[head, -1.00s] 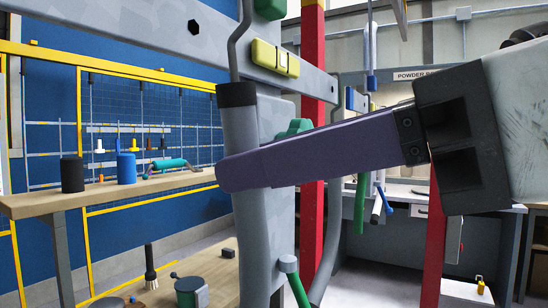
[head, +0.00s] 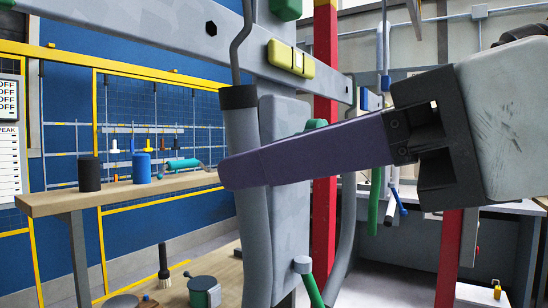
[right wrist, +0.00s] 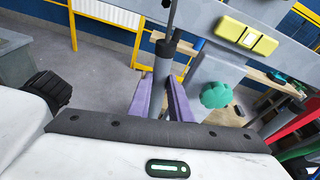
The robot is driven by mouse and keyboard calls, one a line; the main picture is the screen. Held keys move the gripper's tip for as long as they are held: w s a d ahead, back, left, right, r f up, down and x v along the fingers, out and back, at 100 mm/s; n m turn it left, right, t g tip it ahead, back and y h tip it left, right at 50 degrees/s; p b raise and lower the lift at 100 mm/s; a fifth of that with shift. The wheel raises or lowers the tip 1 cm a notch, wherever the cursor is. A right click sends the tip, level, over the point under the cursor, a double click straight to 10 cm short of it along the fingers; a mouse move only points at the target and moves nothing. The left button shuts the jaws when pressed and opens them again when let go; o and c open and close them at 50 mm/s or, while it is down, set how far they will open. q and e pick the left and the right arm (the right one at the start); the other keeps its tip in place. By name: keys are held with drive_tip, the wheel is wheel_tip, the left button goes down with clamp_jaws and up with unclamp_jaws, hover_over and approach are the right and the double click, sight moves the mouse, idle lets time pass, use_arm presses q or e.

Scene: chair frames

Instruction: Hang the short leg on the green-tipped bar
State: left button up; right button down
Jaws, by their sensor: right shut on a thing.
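My right gripper (head: 240,172) comes in from the right with long purple fingers, shut on a grey tubular leg (head: 247,225). The leg hangs near upright and has a black collar (head: 238,97) at its top. A thin bent grey rod (head: 236,60) rises from the collar and leaves the top of the picture. In the right wrist view the leg (right wrist: 162,75) stands between the two purple fingers (right wrist: 161,108). Which bar has the green tip, and whether the rod's upper end touches any bar, I cannot tell. My left gripper is not in view.
A grey beam (head: 160,32) with a yellow block (head: 291,58) runs close behind the leg. A red post (head: 325,210) stands behind. A wooden shelf (head: 125,197) at left holds a black cylinder (head: 89,175) and a blue cylinder (head: 141,168). Green-and-grey tubes hang at right.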

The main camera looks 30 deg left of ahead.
drive_tip(key=shift+a, duration=0.2)
drive_tip(key=shift+a, duration=0.55)
drive_tip(key=shift+f+b, duration=1.2)
idle(0.4)
drive_tip(key=shift+r, duration=0.1)
drive_tip(key=c, duration=1.5)
unclamp_jaws()
drive_tip(key=shift+c, duration=0.2)
